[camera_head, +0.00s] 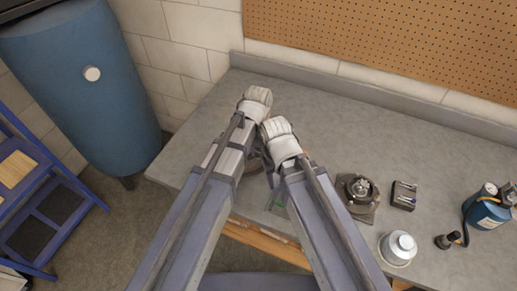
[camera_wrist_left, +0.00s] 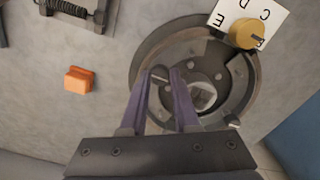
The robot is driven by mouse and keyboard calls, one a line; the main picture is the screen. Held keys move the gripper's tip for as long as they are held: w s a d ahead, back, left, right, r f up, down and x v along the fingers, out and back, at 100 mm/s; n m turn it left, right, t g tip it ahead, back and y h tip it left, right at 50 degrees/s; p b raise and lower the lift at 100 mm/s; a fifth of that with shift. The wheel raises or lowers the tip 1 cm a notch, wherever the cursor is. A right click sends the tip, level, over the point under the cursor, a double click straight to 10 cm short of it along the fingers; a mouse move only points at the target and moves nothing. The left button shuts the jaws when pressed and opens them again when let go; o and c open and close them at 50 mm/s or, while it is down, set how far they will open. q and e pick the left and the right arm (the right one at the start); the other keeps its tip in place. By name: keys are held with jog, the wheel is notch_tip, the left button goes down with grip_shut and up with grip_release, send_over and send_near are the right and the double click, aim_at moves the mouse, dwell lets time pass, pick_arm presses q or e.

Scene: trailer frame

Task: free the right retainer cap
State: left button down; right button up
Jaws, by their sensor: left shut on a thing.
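My left gripper (camera_wrist_left: 163,78) shows in the left wrist view, with its purple fingers reaching over a round metal assembly (camera_wrist_left: 145,50). The fingers are shut on a small grey part (camera_wrist_left: 159,72) near the assembly's inner left side; it is mostly hidden by the fingertips, and I cannot tell whether it is a retainer cap. A round yellow piece (camera_wrist_left: 242,34) lies over a white lettered card at the assembly's upper right. In the head view my right wrist (camera_head: 280,138) is beside my left wrist (camera_head: 256,102); the right fingers are hidden.
An orange block (camera_wrist_left: 79,79) and a coil-spring part (camera_wrist_left: 70,9) lie left of the assembly. On the bench stand a round flanged part (camera_head: 360,188), a small dark tray (camera_head: 404,195), a silver can (camera_head: 398,247) and a blue canister (camera_head: 486,212). The back of the bench is clear.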

aim_at(259, 152)
dwell(0.5)
pick_arm(q)
jog(key=c, duration=0.6)
grip_release()
jog(key=shift+c, duration=0.2)
notch_tip(259, 152, up, 8)
jog(key=p, duration=0.8)
jog(key=shift+f, duration=0.1)
pick_arm(e)
notch_tip(259, 152, up, 8)
jog(key=shift+f, duration=0.1)
pick_arm(q)
jog(key=s+a+f+m+y+b, duration=0.1)
jog(key=s+a+m, duration=0.3)
jog(key=s, duration=0.8)
jog(key=shift+a+f+b, duration=0.2)
jog(key=shift+a+b, duration=0.15)
jog(key=shift+a, duration=0.5)
pick_arm(e)
jog(key=shift+f, duration=0.75)
